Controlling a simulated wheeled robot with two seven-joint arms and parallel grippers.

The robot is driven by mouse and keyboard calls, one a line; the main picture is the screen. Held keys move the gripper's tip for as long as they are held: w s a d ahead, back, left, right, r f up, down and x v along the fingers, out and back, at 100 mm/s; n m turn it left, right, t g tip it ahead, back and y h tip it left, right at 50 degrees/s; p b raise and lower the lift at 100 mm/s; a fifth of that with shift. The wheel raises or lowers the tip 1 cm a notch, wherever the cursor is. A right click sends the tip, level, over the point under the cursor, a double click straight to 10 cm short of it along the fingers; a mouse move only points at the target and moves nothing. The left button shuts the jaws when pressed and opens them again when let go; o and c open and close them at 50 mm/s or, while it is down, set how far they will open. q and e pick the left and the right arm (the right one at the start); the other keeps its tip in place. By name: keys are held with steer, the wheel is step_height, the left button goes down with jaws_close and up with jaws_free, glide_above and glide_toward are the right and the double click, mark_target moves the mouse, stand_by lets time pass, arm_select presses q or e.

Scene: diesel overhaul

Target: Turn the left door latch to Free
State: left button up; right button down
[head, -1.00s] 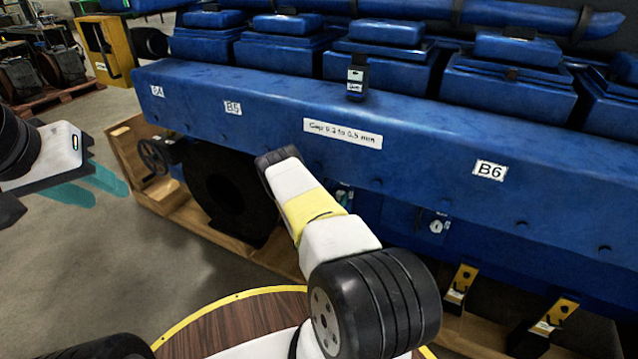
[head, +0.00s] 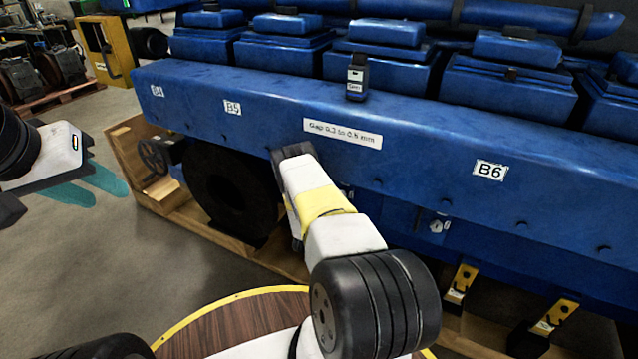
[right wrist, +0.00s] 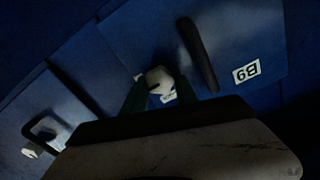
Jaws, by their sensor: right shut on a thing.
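In the right wrist view, a small white latch knob (right wrist: 159,78) sits on the blue door (right wrist: 235,35), with a white tag partly showing behind it. My right gripper (right wrist: 161,88) is shut on this knob, one dark finger at each side. I cannot read the latch's setting. In the head view, my right arm and the engine's ledge hide this gripper and most of the knob. A second white latch (head: 437,226) shows right of my arm; another knob (right wrist: 31,150) shows in the wrist view. My left gripper (head: 92,186) is open and empty, far left.
A dark handle (right wrist: 198,54) stands out from the door beside the held knob. The blue ledge (head: 420,150) overhangs the doors. A handwheel (head: 153,156) and wooden cradle (head: 120,150) are at the left. The floor (head: 90,270) at the left is clear.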

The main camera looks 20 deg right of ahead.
stand_by(0.4)
steer(key=c, duration=1)
jaws_free()
steer(key=shift+o, duration=0.2)
steer(key=v, duration=0.8)
steer(key=shift+f, duration=0.1)
